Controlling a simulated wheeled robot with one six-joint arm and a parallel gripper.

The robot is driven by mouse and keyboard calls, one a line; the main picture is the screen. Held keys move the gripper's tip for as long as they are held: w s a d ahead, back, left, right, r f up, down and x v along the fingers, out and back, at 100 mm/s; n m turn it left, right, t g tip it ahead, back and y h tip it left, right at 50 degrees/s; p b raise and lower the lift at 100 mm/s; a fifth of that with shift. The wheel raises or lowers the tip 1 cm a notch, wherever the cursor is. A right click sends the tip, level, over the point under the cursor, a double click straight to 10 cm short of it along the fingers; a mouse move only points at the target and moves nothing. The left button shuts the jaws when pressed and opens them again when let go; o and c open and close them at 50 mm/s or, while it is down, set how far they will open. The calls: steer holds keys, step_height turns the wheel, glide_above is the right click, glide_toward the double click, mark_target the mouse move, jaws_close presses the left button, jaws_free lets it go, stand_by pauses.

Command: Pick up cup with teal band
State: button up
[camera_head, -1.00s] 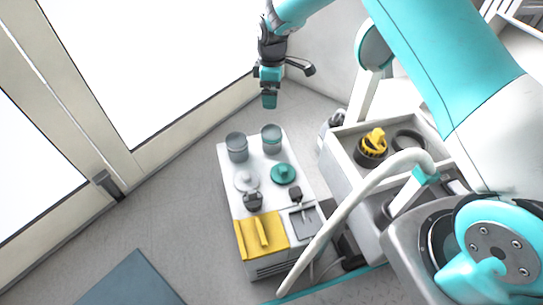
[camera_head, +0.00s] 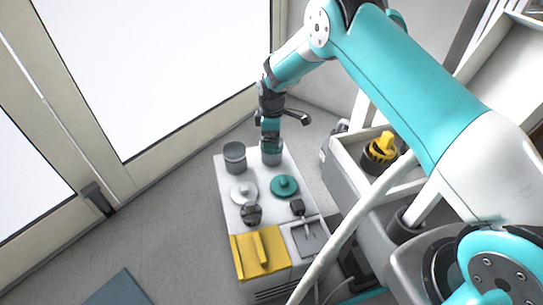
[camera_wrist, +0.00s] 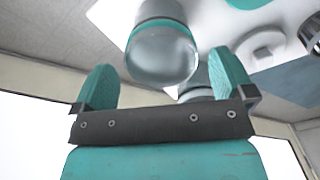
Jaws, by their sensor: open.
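The cup with the teal band (camera_head: 271,156) stands at the far right end of the white compressor top. In the wrist view the grey cup (camera_wrist: 160,58) with a teal band near its rim shows between and beyond my fingers. My gripper (camera_head: 270,146) is just above and in front of this cup in the head view and hides part of it. The wrist view shows my gripper (camera_wrist: 164,75) with its two teal fingers spread apart and nothing clamped between them.
A second, darker grey cup (camera_head: 235,157) stands just left. A pale lid (camera_head: 243,192), a teal lid (camera_head: 284,186), a dark knob (camera_head: 251,214) and a yellow block (camera_head: 262,252) share the top. A tray holding a yellow-and-black part (camera_head: 380,151) is at right.

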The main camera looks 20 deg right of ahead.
step_height(320, 180, down, 4)
steer(key=shift+f+b, duration=0.2)
steer(key=shift+b, duration=1)
steer(key=shift+r, duration=0.1)
steer(key=shift+c, duration=0.2)
steer(key=c, duration=0.9)
steer(key=shift+r, duration=0.1)
